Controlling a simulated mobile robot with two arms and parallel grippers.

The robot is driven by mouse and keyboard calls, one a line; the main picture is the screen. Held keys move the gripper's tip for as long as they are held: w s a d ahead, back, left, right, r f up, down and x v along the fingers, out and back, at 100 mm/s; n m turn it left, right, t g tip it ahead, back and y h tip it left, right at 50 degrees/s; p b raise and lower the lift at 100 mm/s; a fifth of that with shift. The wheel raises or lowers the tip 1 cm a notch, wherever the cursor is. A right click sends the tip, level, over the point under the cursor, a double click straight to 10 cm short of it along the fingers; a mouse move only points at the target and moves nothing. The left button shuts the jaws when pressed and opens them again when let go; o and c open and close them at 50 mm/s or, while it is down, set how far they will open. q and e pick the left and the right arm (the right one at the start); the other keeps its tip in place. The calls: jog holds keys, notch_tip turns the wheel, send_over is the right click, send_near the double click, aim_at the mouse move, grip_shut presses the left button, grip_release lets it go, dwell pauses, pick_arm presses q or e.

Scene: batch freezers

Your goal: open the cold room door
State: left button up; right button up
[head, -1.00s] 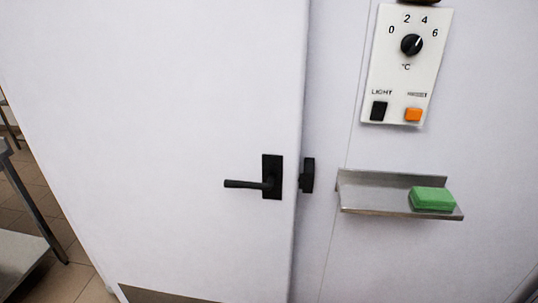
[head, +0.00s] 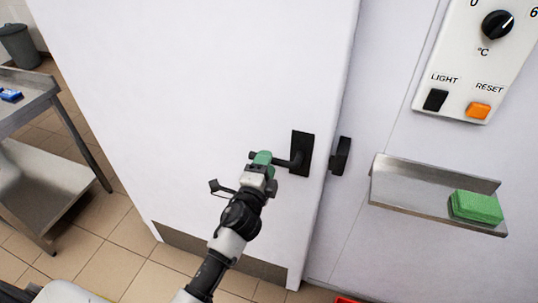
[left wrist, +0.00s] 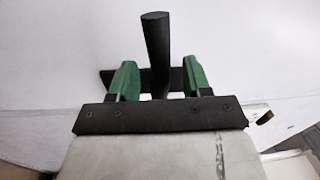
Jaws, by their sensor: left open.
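The white cold room door (head: 200,90) fills the middle of the head view and looks shut against the wall. Its black lever handle (head: 301,155) points left from a black plate near the door's right edge. A black catch (head: 341,155) sits on the wall beside it. My left gripper (head: 262,158) is at the lever's free end, its green fingers open. In the left wrist view the lever (left wrist: 155,45) stands between the two open fingers (left wrist: 158,78), with a gap visible on each side. My right gripper is not in view.
A control panel (head: 465,100) with a dial and buttons is on the wall at right. A steel table (head: 50,92) and a grey bin (head: 18,45) stand at left. Tiled floor (head: 110,225) shows between table and door.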

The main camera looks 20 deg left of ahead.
pick_arm(q)
jog(key=shift+w+r, duration=0.1)
jog(key=shift+w, duration=0.9)
grip_shut()
